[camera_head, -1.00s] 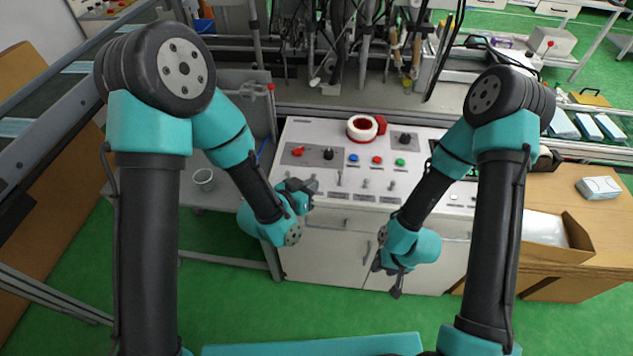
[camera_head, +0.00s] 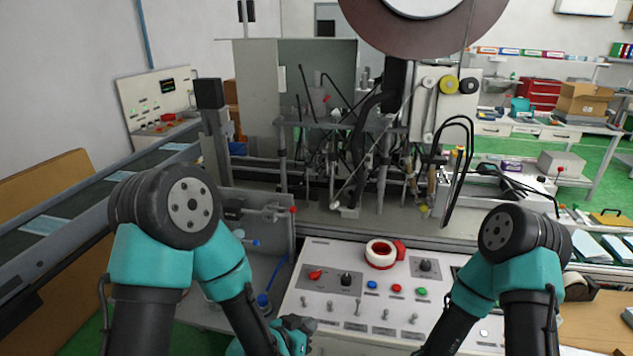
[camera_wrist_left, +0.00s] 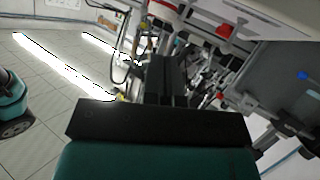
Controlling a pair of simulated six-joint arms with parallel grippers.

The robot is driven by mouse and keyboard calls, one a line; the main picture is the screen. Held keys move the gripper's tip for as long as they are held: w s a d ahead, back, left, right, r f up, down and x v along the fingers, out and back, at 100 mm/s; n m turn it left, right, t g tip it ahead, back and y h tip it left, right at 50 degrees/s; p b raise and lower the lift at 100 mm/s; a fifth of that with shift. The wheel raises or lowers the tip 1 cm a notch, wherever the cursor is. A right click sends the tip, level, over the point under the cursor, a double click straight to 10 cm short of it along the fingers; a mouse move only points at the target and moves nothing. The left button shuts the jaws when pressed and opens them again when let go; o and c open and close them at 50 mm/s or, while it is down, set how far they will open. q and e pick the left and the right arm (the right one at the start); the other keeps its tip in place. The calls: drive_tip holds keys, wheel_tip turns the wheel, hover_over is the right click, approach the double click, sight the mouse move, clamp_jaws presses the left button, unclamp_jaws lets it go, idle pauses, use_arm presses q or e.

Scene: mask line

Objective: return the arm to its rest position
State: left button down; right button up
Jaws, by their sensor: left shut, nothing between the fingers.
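My left arm comes in from the left in the head view and bends down past the front of the white control console (camera_head: 340,325). Its gripper (camera_head: 298,326) is at the bottom edge, beside the console's left front, and partly cut off. In the left wrist view the black fingers (camera_wrist_left: 167,78) are together with nothing between them. My right arm reaches down at the right, and its gripper is below the frame.
The console carries a red-and-white ring (camera_head: 381,254), knobs, coloured buttons and toggle switches. Behind it stands machinery with hoses and a large reel (camera_head: 360,20). A grey panel (camera_head: 262,235) stands left of the console. A brown tabletop (camera_head: 598,325) lies at right.

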use_arm(q)
drive_tip(key=s+a+f+n+g+y, duration=0.4)
drive_tip(key=a+f+n+y, duration=0.1)
drive_tip(key=a+f, duration=0.8)
drive_tip(key=s+a+f+n+g, duration=0.3)
drive_tip(key=s+a+f+g, duration=0.2)
drive_tip(key=s, duration=0.5)
drive_tip(key=a+f, duration=0.1)
drive_tip(key=a, duration=0.1)
drive_tip(key=shift+a+f+y, duration=0.3)
drive_tip(key=shift+a, duration=0.05)
drive_tip(key=shift+w, duration=0.1)
